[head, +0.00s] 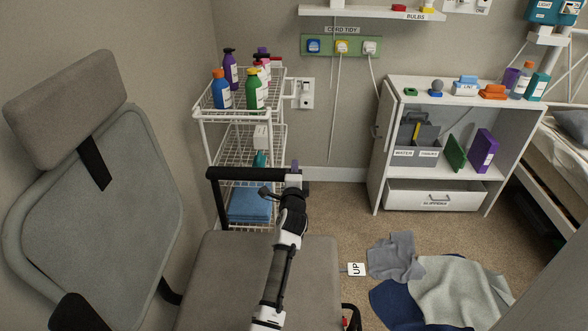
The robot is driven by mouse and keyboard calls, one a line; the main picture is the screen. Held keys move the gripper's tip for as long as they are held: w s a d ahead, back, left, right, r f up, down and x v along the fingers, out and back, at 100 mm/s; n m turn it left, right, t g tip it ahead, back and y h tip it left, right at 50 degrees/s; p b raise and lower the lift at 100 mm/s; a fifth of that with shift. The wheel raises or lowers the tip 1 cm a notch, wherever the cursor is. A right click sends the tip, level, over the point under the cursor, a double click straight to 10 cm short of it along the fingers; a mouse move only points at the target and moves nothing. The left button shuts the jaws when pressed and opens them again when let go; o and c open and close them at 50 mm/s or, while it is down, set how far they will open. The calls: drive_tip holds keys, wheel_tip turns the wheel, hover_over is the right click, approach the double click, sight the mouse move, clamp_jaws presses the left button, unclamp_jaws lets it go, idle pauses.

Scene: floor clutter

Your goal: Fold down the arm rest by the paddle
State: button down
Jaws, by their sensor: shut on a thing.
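A grey chair has a tall padded back (95,185) at the left and a flat seat (225,275) in the lower middle. A black arm rest (245,173) lies roughly level beyond the seat, with a dark upright below its left end. My arm reaches up across the seat, and my gripper (293,183) is at the arm rest's right end, shut on it as far as I can see. A small purple piece (295,165) sticks up there; I cannot tell whether it is the paddle. The fingers are mostly hidden by my wrist.
A white wire trolley (202,120) with bottles stands close behind the arm rest. A white "UP" tag (357,269) sits beside the seat's right edge. Grey cloths (455,290) and a blue one lie on the carpet at right. A shelf unit (375,185) stands at the back.

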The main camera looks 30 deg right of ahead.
drive_tip(key=shift+f, duration=0.3)
drive_tip(key=c, duration=1.2)
unclamp_jaws()
drive_tip(key=shift+a, duration=0.1)
drive_tip(key=shift+p+v, duration=0.3)
drive_tip(key=shift+v, duration=6.6)
drive_tip(key=shift+s, duration=0.1)
